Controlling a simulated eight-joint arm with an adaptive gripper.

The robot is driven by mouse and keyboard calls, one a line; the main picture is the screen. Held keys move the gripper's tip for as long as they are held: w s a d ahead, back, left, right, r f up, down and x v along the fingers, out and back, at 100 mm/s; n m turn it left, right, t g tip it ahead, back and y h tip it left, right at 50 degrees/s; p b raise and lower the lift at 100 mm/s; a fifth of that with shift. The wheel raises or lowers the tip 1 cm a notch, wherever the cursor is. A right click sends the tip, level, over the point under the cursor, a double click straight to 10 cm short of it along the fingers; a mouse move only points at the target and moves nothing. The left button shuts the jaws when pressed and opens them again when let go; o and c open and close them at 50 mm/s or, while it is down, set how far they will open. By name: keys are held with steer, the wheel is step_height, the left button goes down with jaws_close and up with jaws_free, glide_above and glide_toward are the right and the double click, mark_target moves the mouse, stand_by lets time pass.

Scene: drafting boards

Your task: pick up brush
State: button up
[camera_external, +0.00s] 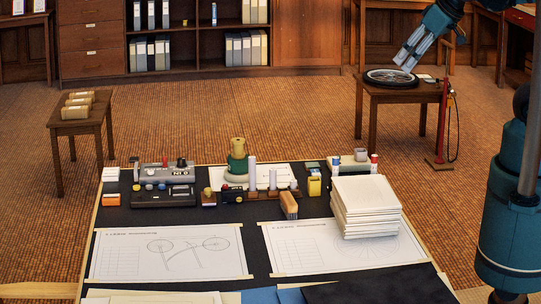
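The brush (289,205) appears to be the small tan and brown block on the dark drafting board, left of the tall paper stack and just above the gap between two drawings. It is small in the picture, so its bristles are hard to make out. My gripper (403,66) is at the upper right, at the end of my teal arm. It points down and to the left, high above and to the right of the brush, well apart from it. Its fingertips are too small to show whether it is open or shut.
A paper stack (366,206) stands right of the brush. A rail with upright cylinders (252,175) and a green spool (237,160) stand behind it to the left. Two drawings (168,252) lie flat in front.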

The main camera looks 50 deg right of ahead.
steer(key=w+a+f+m+g+b, duration=0.2)
steer(key=w+a+f, duration=0.1)
steer(key=w+a, duration=0.45)
steer(key=m+g+b, duration=0.4)
steer(key=m+g, duration=0.1)
steer(key=m, duration=0.1)
glide_above(289, 197)
steer(key=f, duration=2.6)
steer(key=shift+d+f, duration=0.35)
steer(key=shift+a+f, duration=0.4)
steer(key=shift+f, duration=0.15)
steer(key=shift+f+b, duration=0.45)
steer(key=shift+f, duration=0.85)
